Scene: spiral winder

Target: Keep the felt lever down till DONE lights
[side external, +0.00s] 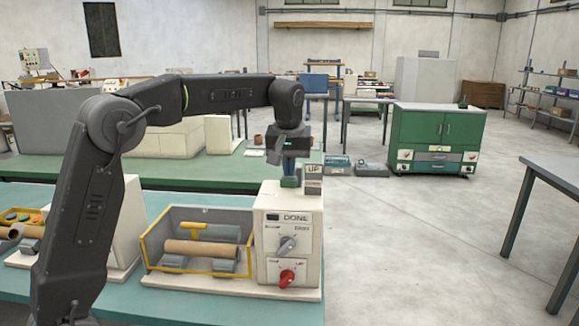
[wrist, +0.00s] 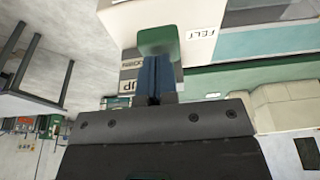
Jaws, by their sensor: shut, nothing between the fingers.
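The winder's cream control box (side external: 270,262) stands on the teal bench. The felt lever's green handle (side external: 289,182) is on top of it, beside an UP/DOWN sign (side external: 313,179), and looks level with the lower, DOWN plate. My gripper (side external: 290,174) points down onto the handle with its blue fingers shut and nothing between them. In the wrist view the fingertips (wrist: 155,60) meet the green handle (wrist: 158,40); how hard they press cannot be told. A FELT label (wrist: 201,32) is next to it. The DONE lamp (side external: 273,217) looks dark.
The box front has a grey knob (side external: 287,245) and a red knob (side external: 287,278). Left of it, a brown tube (side external: 200,248) lies inside a yellow-edged guard (side external: 152,250). A green cabinet (side external: 436,135) stands farther back.

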